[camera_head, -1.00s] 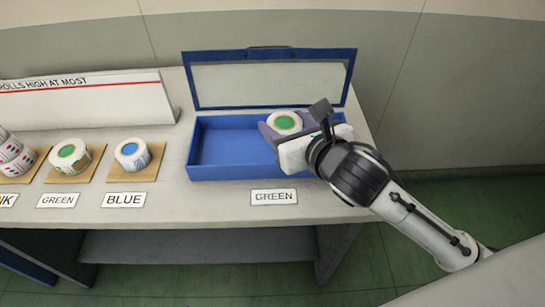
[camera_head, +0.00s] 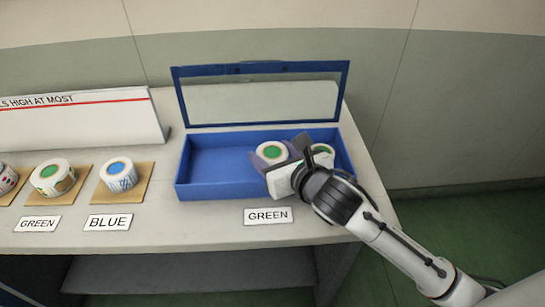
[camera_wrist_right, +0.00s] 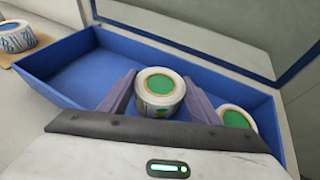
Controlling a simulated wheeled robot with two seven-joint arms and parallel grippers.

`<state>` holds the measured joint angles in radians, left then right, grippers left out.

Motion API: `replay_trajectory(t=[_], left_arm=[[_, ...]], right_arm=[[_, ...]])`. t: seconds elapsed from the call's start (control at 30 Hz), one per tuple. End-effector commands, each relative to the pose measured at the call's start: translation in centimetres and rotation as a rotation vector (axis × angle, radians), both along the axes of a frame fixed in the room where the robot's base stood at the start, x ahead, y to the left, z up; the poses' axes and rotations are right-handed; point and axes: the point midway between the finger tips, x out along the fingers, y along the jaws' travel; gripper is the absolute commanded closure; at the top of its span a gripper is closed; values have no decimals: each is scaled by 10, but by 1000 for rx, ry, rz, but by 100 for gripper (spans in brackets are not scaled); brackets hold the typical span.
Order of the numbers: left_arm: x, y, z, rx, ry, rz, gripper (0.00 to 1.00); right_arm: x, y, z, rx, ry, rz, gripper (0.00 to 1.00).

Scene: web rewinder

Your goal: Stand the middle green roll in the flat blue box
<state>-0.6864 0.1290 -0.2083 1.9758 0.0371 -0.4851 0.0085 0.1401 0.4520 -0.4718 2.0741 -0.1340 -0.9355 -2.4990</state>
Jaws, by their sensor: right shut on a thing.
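The flat blue box (camera_head: 208,189) stands open on the table, its lid (camera_head: 178,95) raised at the back. My right gripper (camera_head: 271,156) is shut on a green-cored roll (camera_head: 272,150) at the box's right half. The right wrist view shows that roll (camera_wrist_right: 160,88) upright between the purple fingers; whether its base touches the box floor is hidden. A second green-cored roll (camera_wrist_right: 236,119) stands in the box to its right, partly hidden by my gripper. Another green-cored roll (camera_head: 52,176) stands on a brown card at the left. My left gripper is not in view.
A blue-cored roll (camera_head: 119,175) stands on a card behind the BLUE label (camera_head: 108,222). A GREEN label (camera_head: 268,216) lies before the box. A white height-limit board (camera_head: 80,122) stands behind the rolls. The left part of the box is empty.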

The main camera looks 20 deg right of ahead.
Motion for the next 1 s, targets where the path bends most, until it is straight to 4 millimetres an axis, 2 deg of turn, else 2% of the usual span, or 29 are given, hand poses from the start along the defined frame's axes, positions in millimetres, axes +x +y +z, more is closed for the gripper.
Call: replay_trajectory(t=[0.03, 0.37, 0.4, 0.5, 0.8, 1.0], left_arm=[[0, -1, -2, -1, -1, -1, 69], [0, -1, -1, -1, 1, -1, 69], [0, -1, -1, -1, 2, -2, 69], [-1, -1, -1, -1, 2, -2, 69], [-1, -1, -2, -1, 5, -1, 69], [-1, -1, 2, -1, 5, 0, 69]], right_arm=[[0, 0, -5, 2, -1, 0, 68], [0, 0, -6, -1, -3, 1, 68], [0, 0, -7, -1, -2, 0, 38], [0, 0, -7, -1, -2, 0, 24], [-2, 0, -4, 1, -1, 2, 24], [-31, -3, 9, -4, -1, 4, 24]])
